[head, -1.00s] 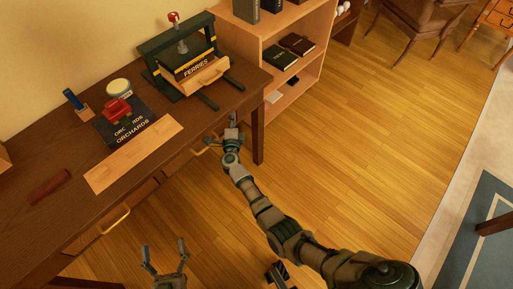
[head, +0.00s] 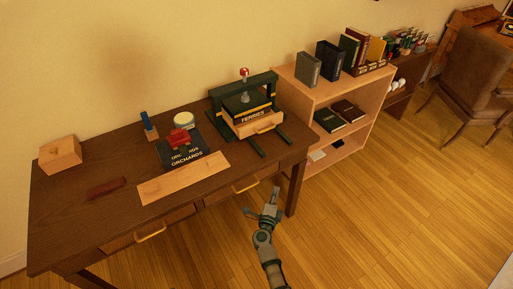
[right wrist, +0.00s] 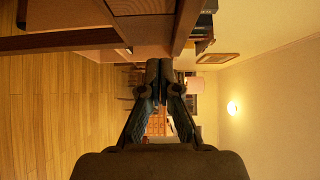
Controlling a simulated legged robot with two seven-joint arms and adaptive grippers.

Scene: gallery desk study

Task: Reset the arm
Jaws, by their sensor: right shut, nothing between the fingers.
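My right gripper (head: 268,203) is in front of the desk's right end, below the right drawer handle (head: 246,185), with its arm coming up from the bottom edge. It looks apart from the handle. In the right wrist view the two fingers meet at their tips (right wrist: 159,70), shut and empty. My left gripper is out of view.
The dark desk (head: 85,225) bears a press (head: 245,105), a book marked ORCHARDS (head: 190,157), a pale board (head: 180,180) and a wooden box (head: 60,154). A bookshelf (head: 290,85) stands at its right.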

